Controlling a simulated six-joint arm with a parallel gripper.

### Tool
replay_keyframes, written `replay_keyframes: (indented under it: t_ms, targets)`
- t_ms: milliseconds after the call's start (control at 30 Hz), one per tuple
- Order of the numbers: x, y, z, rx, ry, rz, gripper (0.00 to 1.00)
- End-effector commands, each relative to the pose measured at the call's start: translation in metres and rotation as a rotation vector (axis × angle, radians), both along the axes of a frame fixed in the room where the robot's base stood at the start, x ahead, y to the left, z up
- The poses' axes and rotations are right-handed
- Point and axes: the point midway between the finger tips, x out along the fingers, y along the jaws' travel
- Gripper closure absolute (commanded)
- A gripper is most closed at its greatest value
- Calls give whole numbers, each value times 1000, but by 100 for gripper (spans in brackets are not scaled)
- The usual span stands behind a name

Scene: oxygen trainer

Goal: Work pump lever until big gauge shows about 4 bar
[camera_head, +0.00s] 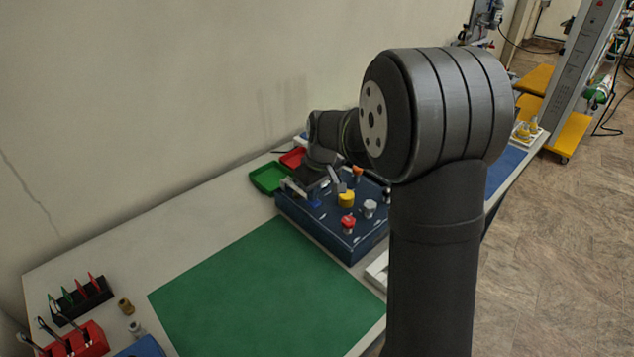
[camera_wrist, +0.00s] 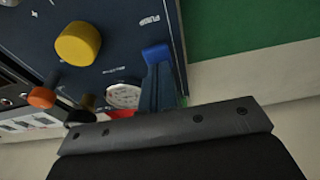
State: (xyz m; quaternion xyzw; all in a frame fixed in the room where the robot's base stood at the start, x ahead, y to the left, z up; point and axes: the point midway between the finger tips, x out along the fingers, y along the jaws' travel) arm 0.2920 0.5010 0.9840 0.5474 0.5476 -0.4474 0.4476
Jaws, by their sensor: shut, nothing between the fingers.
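The blue pump lever (camera_wrist: 157,53) shows by the PUMP label in the wrist view, near the panel's edge beside the green mat. My gripper (camera_wrist: 158,70) is shut and empty, its fingers in front of the lever and hiding part of it. I cannot tell whether they touch it. A white round gauge dial (camera_wrist: 122,95) is partly hidden beside the fingers; its reading is too small to tell. In the head view the blue trainer box (camera_head: 320,228) stands on the table, with my wrist over its back left part.
The panel carries a yellow knob (camera_wrist: 78,44), an orange knob (camera_wrist: 42,97) and, in the head view, a red knob (camera_head: 348,224). A green tray (camera_head: 268,178) and a red tray (camera_head: 293,158) lie behind. The green mat (camera_head: 255,295) in front is clear.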

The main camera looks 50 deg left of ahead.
Motion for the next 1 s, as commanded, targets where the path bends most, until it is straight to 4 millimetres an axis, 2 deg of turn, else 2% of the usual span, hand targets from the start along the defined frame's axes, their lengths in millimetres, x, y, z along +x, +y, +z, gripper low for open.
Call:
replay_keyframes:
  t_ms: [167, 600, 1000]
  targets:
    - [0, 0, 5, 1, 0, 0, 100]
    - [0, 0, 37, 0, 0, -1, 100]
    - [0, 0, 37, 0, 0, 0, 100]
